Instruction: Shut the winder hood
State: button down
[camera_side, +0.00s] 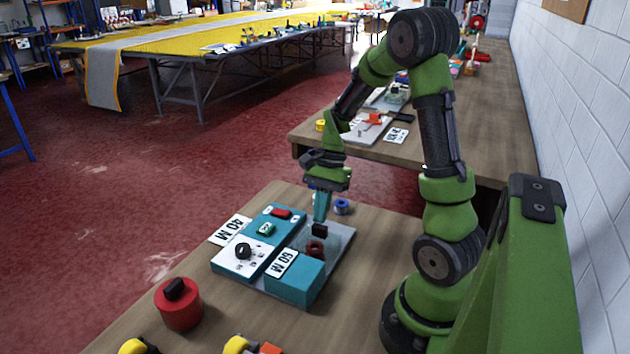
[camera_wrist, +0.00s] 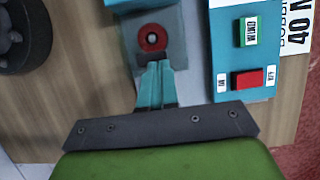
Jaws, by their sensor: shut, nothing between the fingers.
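The winder has a teal control panel (camera_side: 265,232) and a grey base plate (camera_side: 338,238). My gripper (camera_side: 320,226) is shut and empty, pointing down just beyond the bobbin, on the side away from the box. I cannot tell whether it touches anything.
The panel carries a black knob (camera_side: 243,251), a green button (camera_side: 266,229) and a red switch (camera_side: 282,212). A "40 M" card (camera_side: 231,229) lies left of it. A blue spool (camera_side: 342,206) stands behind the plate. A red round object (camera_side: 179,304) stands at front left. Table right of the box is clear.

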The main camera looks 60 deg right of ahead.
jog(key=shift+a, duration=0.3)
jog(key=d, duration=0.4)
notch_tip(320, 180, up, 12)
jog(key=n+t+h, duration=0.3)
jog(key=n, duration=0.5)
send_over(312, 240)
jog(key=s+a+r+n+t, duration=0.2)
jog(key=a+n, duration=0.1)
jog(key=a, duration=0.3)
jog(key=s+a+r+n+t, duration=0.2)
jog(key=a+n, duration=0.1)
jog(key=a, duration=0.2)
jog(key=shift+s+a+y, duration=0.25)
jog(key=shift+a+y, duration=0.05)
jog(key=shift+a, duration=0.1)
